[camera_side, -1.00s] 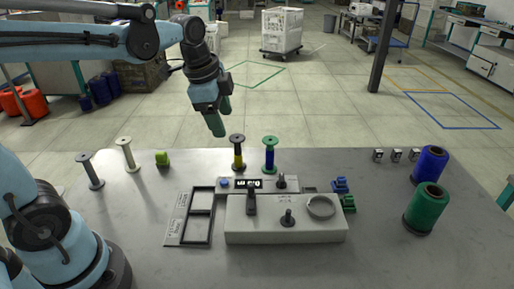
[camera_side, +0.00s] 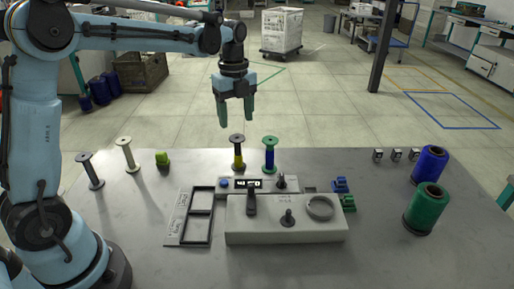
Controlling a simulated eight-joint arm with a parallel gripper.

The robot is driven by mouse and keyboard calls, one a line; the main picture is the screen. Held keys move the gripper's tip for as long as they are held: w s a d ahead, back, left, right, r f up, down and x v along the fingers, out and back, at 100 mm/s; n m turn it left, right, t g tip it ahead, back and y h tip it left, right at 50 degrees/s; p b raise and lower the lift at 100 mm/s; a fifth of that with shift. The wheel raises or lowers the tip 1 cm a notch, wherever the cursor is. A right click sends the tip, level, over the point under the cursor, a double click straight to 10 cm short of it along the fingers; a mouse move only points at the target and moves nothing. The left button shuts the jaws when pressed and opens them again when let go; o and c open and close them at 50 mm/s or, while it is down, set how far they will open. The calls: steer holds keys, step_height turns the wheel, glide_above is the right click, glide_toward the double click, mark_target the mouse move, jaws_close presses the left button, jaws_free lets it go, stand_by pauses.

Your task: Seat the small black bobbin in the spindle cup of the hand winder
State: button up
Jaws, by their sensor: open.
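My gripper (camera_side: 236,122) points straight down, open and empty, its green fingers apart. In the picture its tips are just above the dark-flanged bobbin with a yellow band (camera_side: 238,154), which stands upright at the table's back edge. A dark grey bobbin (camera_side: 90,171) stands upright at the far left; I cannot tell which of these is the small black bobbin. The pale hand winder (camera_side: 262,228) sits in the middle front. It carries a round ring-like cup (camera_side: 320,208), a black post (camera_side: 288,219) and a dark lever (camera_side: 251,202). The cup looks empty.
A green-flanged blue bobbin (camera_side: 270,154) stands close right of the banded one. A cream bobbin (camera_side: 126,155) and a green block (camera_side: 162,159) are left. A black frame (camera_side: 198,215) lies beside the winder. Large blue (camera_side: 430,165) and green (camera_side: 422,208) spools stand right.

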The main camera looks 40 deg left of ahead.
mark_target(237, 138)
steer(key=shift+f, duration=2.75)
steer(key=c, duration=0.7)
steer(key=shift+o, duration=0.2)
steer(key=shift+r, duration=2.5)
steer(key=shift+r, duration=0.3)
step_height(237, 138, up, 12)
steer(key=s+d+m, duration=0.1)
steer(key=d+m, duration=0.5)
steer(key=d, duration=2.2)
step_height(237, 138, down, 10)
steer(key=shift+a+f, duration=0.15)
steer(key=shift+a, duration=0.1)
